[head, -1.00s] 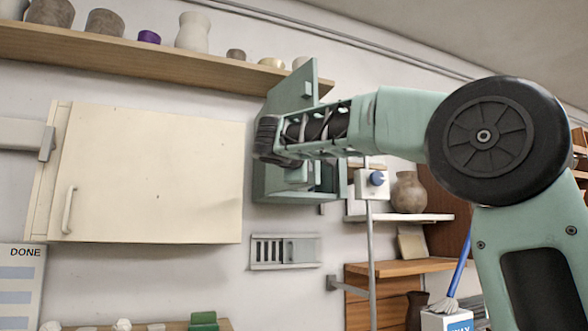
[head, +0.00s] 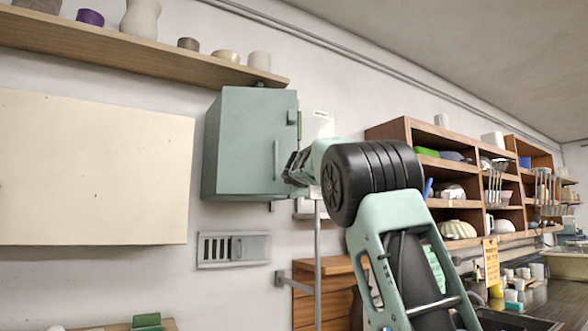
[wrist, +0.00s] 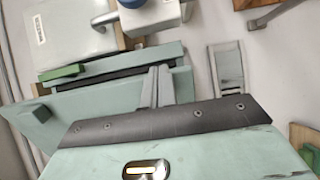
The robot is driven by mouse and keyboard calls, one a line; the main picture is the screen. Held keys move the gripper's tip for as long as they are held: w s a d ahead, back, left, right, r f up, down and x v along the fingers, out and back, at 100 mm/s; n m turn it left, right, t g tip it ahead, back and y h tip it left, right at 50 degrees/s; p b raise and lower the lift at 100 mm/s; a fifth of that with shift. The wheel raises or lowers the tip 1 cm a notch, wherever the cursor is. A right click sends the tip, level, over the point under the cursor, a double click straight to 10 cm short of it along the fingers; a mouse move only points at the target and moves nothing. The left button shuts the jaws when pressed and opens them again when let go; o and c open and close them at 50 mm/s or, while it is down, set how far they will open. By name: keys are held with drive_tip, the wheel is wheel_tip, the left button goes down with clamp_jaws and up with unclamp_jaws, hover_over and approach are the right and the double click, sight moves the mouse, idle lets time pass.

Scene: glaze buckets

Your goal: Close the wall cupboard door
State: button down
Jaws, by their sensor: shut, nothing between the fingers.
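The teal wall cupboard (head: 222,145) hangs on the wall in the head view. Its door (head: 255,125) faces the room, with an upright handle (head: 276,160) near its right edge. The wrist view shows the door (wrist: 105,112) at close range and a dark line along its edge. I cannot tell whether the door sits fully flush. My gripper (head: 290,168) is at the cupboard's right edge, low beside the handle. Its fingers (wrist: 158,72) are together and empty, close to the door edge in the wrist view; contact is unclear.
A cream cupboard (head: 95,170) with its front shut hangs at the left. A wooden shelf (head: 150,50) with pots runs above. A slotted wall plate (head: 234,249) is below the teal cupboard. A metal post (head: 318,260) stands near my arm. Wooden shelving (head: 405,135) is at the right.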

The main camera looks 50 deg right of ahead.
drive_tip(key=p+x, duration=0.4)
drive_tip(key=x, duration=0.4)
drive_tip(key=shift+w+a, duration=0.2)
drive_tip(key=shift+w, duration=0.3)
